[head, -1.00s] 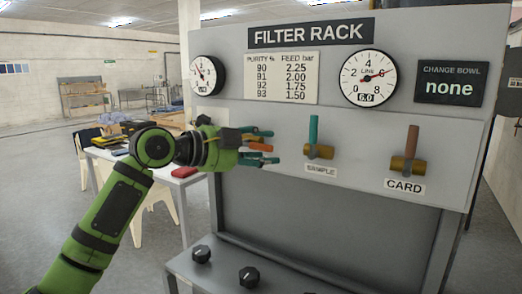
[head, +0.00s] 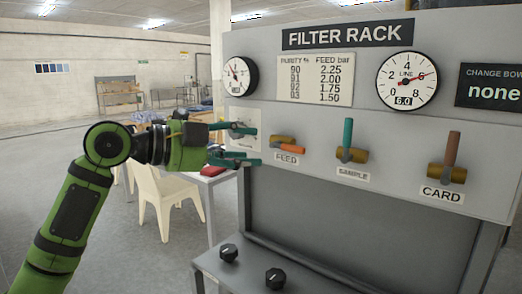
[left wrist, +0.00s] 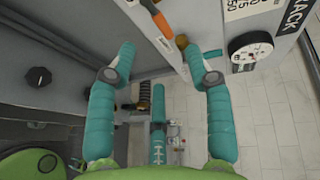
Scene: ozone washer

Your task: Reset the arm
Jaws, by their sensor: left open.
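My left gripper (head: 242,146) is open and empty, left of the FEED valve (head: 283,141) on the filter rack's panel. The FEED valve's orange handle (head: 292,149) lies nearly level and points right; the gripper is apart from it. In the left wrist view, the two teal fingers of the gripper (left wrist: 161,52) are spread, with the orange handle (left wrist: 155,15) beyond their tips. The SAMPLE valve's teal handle (head: 347,133) and the CARD valve's brown handle (head: 451,148) stand upright. My right gripper is not in view.
The filter rack (head: 400,225) fills the right side. Two black knobs (head: 228,253) (head: 275,279) sit on its lower ledge. A line gauge (head: 407,80) reads about 6.0. A white chair (head: 165,200) and a table stand behind my arm. Floor at left is clear.

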